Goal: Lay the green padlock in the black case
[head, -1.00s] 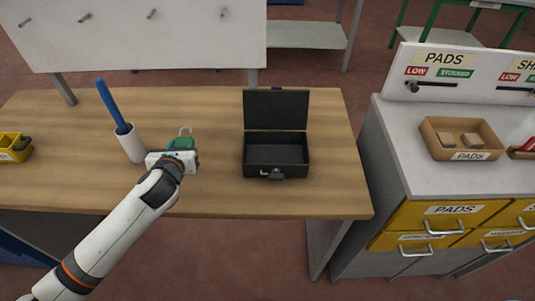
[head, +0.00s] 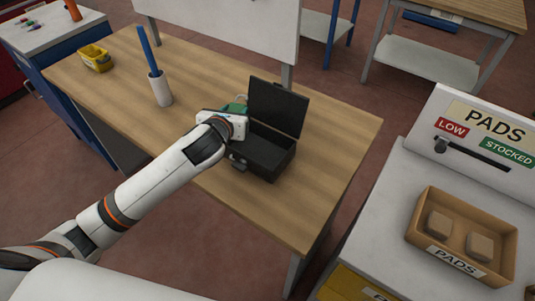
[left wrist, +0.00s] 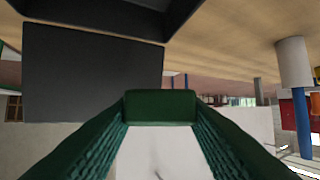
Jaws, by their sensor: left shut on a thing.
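The green padlock (head: 236,106) shows just past my left gripper (head: 232,113) in the head view, partly hidden by it. My left gripper is shut on the padlock, whose green body also fills the middle of the left wrist view (left wrist: 160,106). The black case (head: 262,158) stands on the wooden table with its lid (head: 277,108) raised. The gripper and padlock are at the case's left side; their height over its rim is hard to tell. The arm hides part of the case's left side. The case also shows dark in the left wrist view (left wrist: 92,72). My right gripper is out of view.
A white cup (head: 159,90) with a blue stick (head: 148,50) stands on the table (head: 320,170), left of the gripper. A yellow bin (head: 95,59) is at the table's far left. The table right of the case is clear. A PADS box (head: 461,232) sits on the right-hand counter.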

